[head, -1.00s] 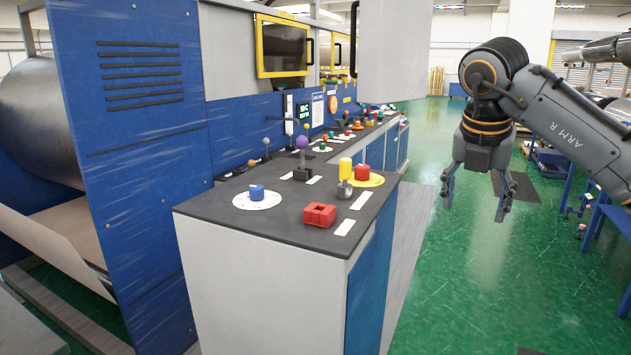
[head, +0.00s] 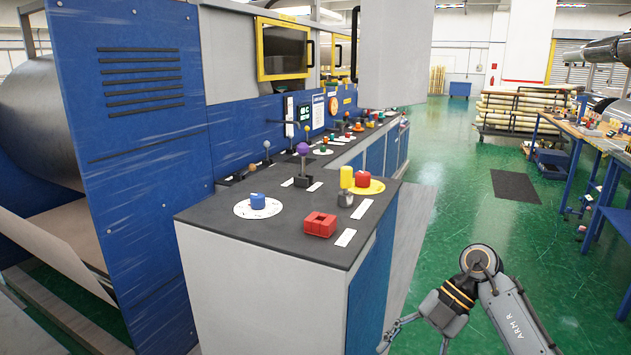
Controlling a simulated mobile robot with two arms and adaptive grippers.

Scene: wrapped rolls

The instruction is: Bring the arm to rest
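My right arm, labelled "ARM R", is low at the bottom right of the head view, over the green floor. Its gripper (head: 412,343) points down and left beside the blue side of the console (head: 285,240). The fingers are spread apart with nothing visible between them, and the lower part is cut off by the frame's bottom edge. My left gripper is not in view.
The console top carries a red square block (head: 320,224), a blue knob (head: 257,201), a yellow-topped lever (head: 346,178) and a red button (head: 363,180). A blue workbench (head: 590,140) stands at right, a roll rack (head: 522,108) behind.

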